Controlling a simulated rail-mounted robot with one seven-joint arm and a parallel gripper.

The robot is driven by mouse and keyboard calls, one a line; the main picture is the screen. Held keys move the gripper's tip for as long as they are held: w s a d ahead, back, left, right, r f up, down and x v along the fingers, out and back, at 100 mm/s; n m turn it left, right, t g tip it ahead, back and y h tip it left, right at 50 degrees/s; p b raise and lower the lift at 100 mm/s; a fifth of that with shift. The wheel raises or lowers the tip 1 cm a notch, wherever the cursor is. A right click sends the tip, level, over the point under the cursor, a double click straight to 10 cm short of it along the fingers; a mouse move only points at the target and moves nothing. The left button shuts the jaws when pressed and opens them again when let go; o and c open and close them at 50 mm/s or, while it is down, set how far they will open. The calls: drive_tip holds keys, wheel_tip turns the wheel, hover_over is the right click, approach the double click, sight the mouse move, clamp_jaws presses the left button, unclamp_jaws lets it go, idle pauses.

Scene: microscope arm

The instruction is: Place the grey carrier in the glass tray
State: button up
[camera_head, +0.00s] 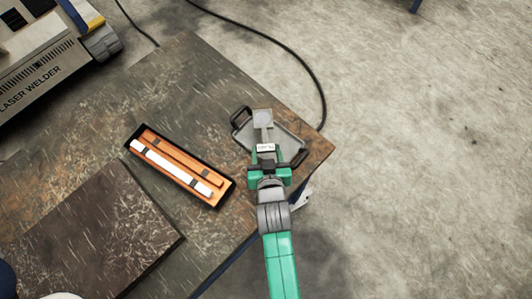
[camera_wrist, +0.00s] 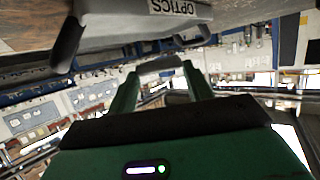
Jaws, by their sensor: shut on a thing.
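The grey carrier (camera_head: 262,118) has a square head with a round pale disc and a narrow stem. In the head view it lies over the tray, stem toward my gripper. The glass tray (camera_head: 290,139) is a shallow grey tray with black handles at two opposite ends, near the table's right corner. Its side with the OPTICS label shows in the wrist view (camera_wrist: 130,12). My gripper (camera_head: 266,158) is at the tray's near side, shut on the carrier; its green fingers (camera_wrist: 160,70) close on a grey piece in the wrist view. Whether the carrier touches the tray floor cannot be told.
An open orange-lined case (camera_head: 180,166) with a white bar lies left of the tray on the worn table (camera_head: 190,80). A raised dark plate (camera_head: 95,235) is at lower left. A laser welder (camera_head: 45,60) stands upper left. The table's right edge is close to the tray.

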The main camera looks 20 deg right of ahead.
drive_tip(key=shift+w+f, duration=0.1)
drive_tip(key=shift+w, duration=0.2)
drive_tip(key=f, duration=0.1)
drive_tip(key=f+b, duration=0.1)
drive_tip(key=f, duration=0.1)
drive_tip(key=shift+w+d+f, duration=0.1)
drive_tip(key=shift+w+f, duration=0.1)
drive_tip(key=shift+w, duration=0.2)
drive_tip(key=shift+s+f, duration=0.1)
drive_tip(key=shift+f, duration=0.05)
drive_tip(key=shift+s+f+b, duration=0.25)
drive_tip(key=shift+f+b, duration=0.35)
drive_tip(key=shift+f, duration=0.25)
drive_tip(key=o, duration=1)
drive_tip(key=shift+f, duration=0.2)
drive_tip(key=shift+c, duration=0.2)
drive_tip(key=shift+s+r+p, duration=0.25)
drive_tip(key=shift+r+p, duration=0.45)
drive_tip(key=shift+r, duration=0.45)
drive_tip(key=p+v, duration=0.2)
drive_tip(key=v, duration=0.9)
drive_tip(key=shift+r, duration=0.2)
